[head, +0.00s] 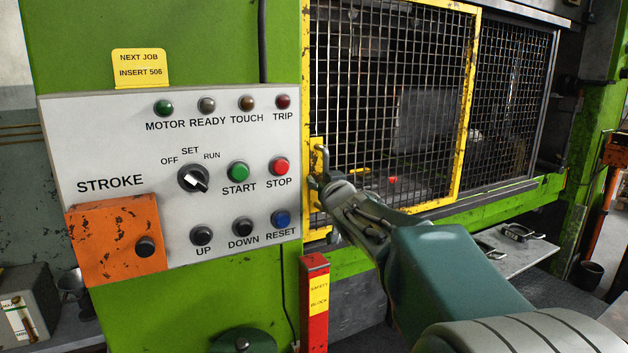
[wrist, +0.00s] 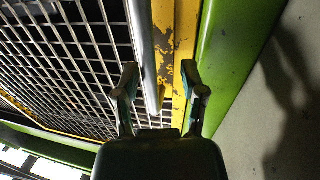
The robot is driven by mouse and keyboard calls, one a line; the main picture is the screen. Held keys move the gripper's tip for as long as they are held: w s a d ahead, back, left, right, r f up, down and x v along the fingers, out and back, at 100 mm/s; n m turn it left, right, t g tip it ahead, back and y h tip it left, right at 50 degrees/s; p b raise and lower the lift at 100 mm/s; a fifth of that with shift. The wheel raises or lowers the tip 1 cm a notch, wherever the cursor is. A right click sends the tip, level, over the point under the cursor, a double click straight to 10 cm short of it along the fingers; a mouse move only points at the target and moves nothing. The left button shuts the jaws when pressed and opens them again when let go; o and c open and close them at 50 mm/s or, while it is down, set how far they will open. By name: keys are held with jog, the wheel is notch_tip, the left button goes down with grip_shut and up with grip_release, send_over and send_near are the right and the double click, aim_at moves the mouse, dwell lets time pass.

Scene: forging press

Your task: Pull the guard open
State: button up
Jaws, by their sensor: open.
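The guard is a wire mesh panel in a yellow frame (head: 467,110), standing across the left part of the press opening. A chipped yellow plate (head: 316,160) with an upright grey bar handle (head: 325,160) is at its left edge. My gripper (head: 326,183) is at this handle, its tips partly hidden by my own wrist. In the wrist view my gripper (wrist: 160,75) is open, with one finger on each side of the grey bar (wrist: 143,45) and the worn yellow frame (wrist: 184,50). I cannot tell whether either finger touches the bar.
A white control panel (head: 120,130) is close on the left, with an orange box (head: 115,240) on its corner. A red safety block post (head: 315,300) stands below my gripper. A second mesh panel (head: 512,110) in a grey frame is to the right. A green press post (head: 600,150) is farther right.

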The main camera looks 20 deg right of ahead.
jog(key=shift+w+d, duration=0.25)
jog(key=shift+w, duration=0.05)
jog(key=shift+w+d, duration=0.1)
jog(key=shift+d, duration=0.45)
jog(key=shift+a, duration=0.15)
grip_shut()
jog(key=shift+a, duration=0.2)
jog(key=shift+d, duration=0.1)
